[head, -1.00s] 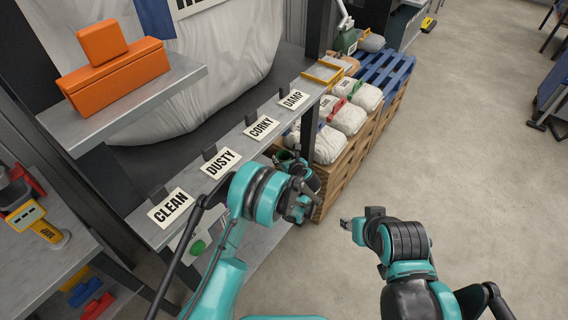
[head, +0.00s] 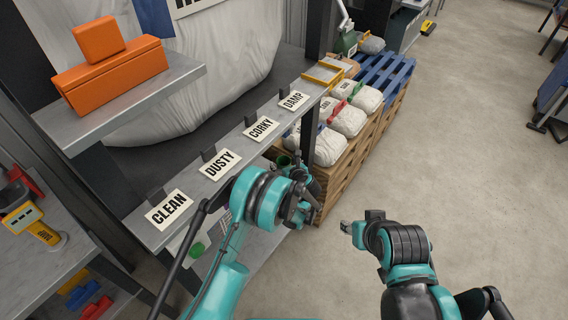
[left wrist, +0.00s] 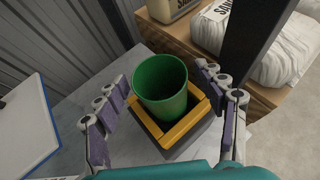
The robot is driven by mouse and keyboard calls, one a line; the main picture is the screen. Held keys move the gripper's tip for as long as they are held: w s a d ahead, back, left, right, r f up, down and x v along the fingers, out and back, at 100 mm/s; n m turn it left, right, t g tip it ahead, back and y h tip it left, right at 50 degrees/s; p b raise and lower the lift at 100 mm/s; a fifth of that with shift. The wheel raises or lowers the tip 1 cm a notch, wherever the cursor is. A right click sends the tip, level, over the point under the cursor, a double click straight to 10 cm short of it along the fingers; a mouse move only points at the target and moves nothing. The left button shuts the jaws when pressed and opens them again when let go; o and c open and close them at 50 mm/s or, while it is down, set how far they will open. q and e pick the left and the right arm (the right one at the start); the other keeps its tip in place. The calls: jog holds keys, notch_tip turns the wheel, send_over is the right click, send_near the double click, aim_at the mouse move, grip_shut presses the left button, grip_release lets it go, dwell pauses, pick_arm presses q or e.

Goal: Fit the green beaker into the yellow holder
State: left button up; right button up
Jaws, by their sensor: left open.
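The green beaker (left wrist: 160,88) stands open end up at the yellow holder (left wrist: 190,128) in the left wrist view. The holder has a yellow square rim on a dark grey body. The beaker's lower part is hidden by the near rim, and it leans toward the back left of the opening; I cannot tell how deep it sits. My left gripper (left wrist: 168,112) is open, with purple-padded fingers on both sides of beaker and holder, apart from the beaker. My right gripper (head: 347,227) is over the floor.
A dark post (left wrist: 248,45) rises close behind the right finger. Sandbags (head: 330,146) on a wooden crate are beyond it. A white board with a blue edge (left wrist: 25,125) is at left. A shelf with label cards (head: 220,164) runs above the work spot.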

pick_arm(q)
jog(key=p+v, duration=0.3)
jog(key=v, duration=0.8)
jog(key=shift+s+p, duration=0.25)
jog(key=shift+p, duration=0.15)
jog(key=shift+d+r, duration=0.1)
